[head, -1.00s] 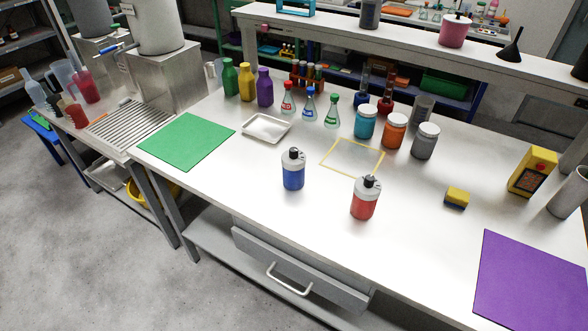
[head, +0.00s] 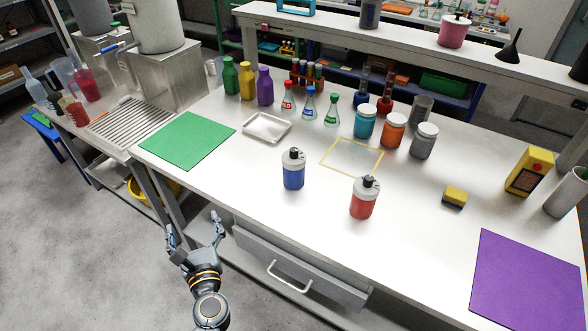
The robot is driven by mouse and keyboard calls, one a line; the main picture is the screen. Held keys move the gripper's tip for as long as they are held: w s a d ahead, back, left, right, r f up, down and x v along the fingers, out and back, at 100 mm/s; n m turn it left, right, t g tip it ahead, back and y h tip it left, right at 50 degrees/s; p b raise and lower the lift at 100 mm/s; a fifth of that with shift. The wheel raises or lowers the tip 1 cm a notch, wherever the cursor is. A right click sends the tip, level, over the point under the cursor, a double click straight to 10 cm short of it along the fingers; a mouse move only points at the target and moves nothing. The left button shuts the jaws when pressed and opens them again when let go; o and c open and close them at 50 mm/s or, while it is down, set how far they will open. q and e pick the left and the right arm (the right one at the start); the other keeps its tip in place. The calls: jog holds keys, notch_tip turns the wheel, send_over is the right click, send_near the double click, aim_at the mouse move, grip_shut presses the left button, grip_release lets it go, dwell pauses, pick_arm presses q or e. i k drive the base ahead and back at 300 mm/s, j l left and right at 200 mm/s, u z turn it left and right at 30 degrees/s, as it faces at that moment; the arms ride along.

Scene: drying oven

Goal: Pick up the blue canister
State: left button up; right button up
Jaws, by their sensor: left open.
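The blue canister (head: 293,171) stands upright on the white bench, with a grey top and dark cap. A red canister (head: 364,198) of the same shape stands to its right and nearer the front edge. My left gripper (head: 194,232) is open and empty at the lower left, in front of the bench's front edge. It is to the left of the blue canister and nearer the camera, well apart from it. My right gripper does not show.
A green mat (head: 187,140) lies to the left and a white tray (head: 267,127) behind the blue canister. A yellow square outline (head: 352,156) is to its right. Jars, flasks and bottles line the back. A purple mat (head: 527,279) lies at right. The drawer handle (head: 290,276) sticks out below.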

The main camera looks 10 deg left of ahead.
aim_at(293, 170)
jog(key=i+l, duration=0.1)
jog(key=l, duration=0.35)
jog(key=i+l, duration=0.15)
jog(key=l, duration=0.3)
jog(key=i+l, duration=0.1)
jog(key=l, duration=0.4)
